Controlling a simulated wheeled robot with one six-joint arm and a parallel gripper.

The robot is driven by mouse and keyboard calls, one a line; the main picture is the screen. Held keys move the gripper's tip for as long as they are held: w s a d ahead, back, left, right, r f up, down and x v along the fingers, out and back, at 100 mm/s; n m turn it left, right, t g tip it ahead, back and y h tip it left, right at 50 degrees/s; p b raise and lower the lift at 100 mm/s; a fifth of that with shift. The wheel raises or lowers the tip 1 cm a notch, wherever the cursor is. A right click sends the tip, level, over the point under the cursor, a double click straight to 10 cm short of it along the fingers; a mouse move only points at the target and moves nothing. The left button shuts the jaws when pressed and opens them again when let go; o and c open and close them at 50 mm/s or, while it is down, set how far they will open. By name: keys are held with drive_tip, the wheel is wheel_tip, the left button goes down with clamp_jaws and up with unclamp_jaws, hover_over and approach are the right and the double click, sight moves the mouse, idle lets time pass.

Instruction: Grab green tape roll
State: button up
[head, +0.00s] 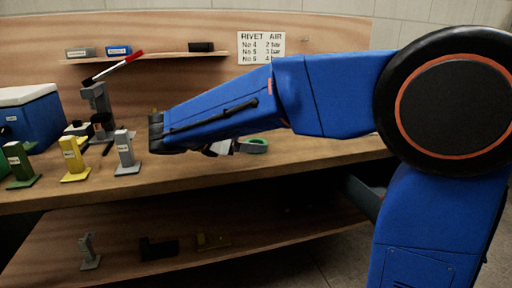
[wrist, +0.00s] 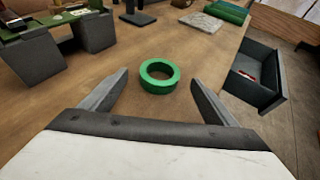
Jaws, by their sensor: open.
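The green tape roll (wrist: 147,84) lies flat on the wooden workbench (wrist: 123,52) in the wrist view. My gripper (wrist: 152,88) is open, with one finger to the left of the roll and one to the right, both apart from it. Nothing is between the fingers but the roll and bench. The fingers are mostly hidden there by the arm.
A grey open bin (wrist: 257,78) with something red inside stands right of the roll. Grey blocks (wrist: 95,33) stand at the left. A grey flat pad (wrist: 201,22) lies farther back. A blue cooler (head: 32,116) and several stands are at the bench's left in the head view.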

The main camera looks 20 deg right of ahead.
sight(255, 140)
drive_tip(key=x, duration=0.4)
drive_tip(key=shift+w+d+f, duration=0.15)
drive_tip(key=shift+d+f, duration=0.05)
drive_tip(key=c, duration=1.1)
drive_tip(key=shift+r, duration=0.15)
drive_tip(key=shift+c, duration=0.2)
